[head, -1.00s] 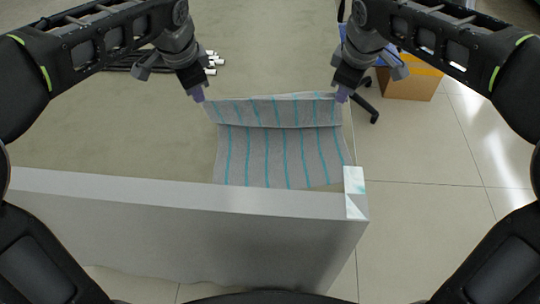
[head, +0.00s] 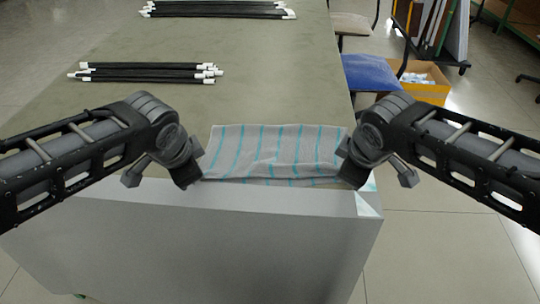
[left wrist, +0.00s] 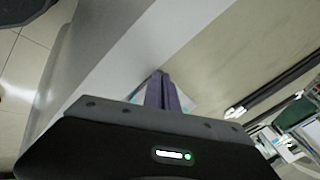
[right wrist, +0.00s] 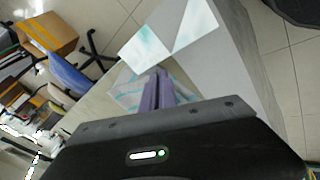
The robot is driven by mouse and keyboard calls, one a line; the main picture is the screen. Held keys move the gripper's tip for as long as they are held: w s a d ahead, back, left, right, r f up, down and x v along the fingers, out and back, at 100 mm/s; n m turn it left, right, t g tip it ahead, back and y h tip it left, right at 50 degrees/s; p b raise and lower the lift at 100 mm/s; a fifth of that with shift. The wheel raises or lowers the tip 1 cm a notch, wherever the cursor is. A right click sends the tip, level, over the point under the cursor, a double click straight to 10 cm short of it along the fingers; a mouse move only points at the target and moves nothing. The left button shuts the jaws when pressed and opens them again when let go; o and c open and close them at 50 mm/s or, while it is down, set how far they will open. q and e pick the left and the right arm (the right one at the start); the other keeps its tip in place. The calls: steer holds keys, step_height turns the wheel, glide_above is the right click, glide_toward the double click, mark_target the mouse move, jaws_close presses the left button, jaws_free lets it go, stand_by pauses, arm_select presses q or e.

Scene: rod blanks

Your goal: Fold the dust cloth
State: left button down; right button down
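The dust cloth (head: 275,150), grey with teal stripes, lies doubled over at the near edge of the table, its folded-over layer reaching almost to the near edge. My left gripper (left wrist: 162,90) is low at the cloth's near left corner. Its purple fingers are together, with a little cloth showing beside them. My right gripper (right wrist: 157,90) is at the near right corner, fingers together, with striped cloth (right wrist: 128,97) on both sides of them. Both look shut on the cloth's edge. In the head view the fingertips are mostly hidden behind the wrists.
Two bundles of black rods with white ends, a nearer one (head: 145,73) and a farther one (head: 215,10), lie farther back on the table (head: 280,75). A white and teal patch (right wrist: 145,48) marks the table's near right corner. A blue chair (head: 372,74) and a cardboard box (head: 428,92) stand at the right.

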arm_select(q)
steer(key=c, duration=2.1)
jaws_free()
steer(key=shift+a+f, duration=0.1)
steer(key=shift+a, duration=0.2)
steer(key=shift+c, duration=0.2)
arm_select(e)
steer(key=c, duration=2.1)
jaws_free()
steer(key=shift+d+f, duration=0.1)
steer(key=shift+d, duration=0.2)
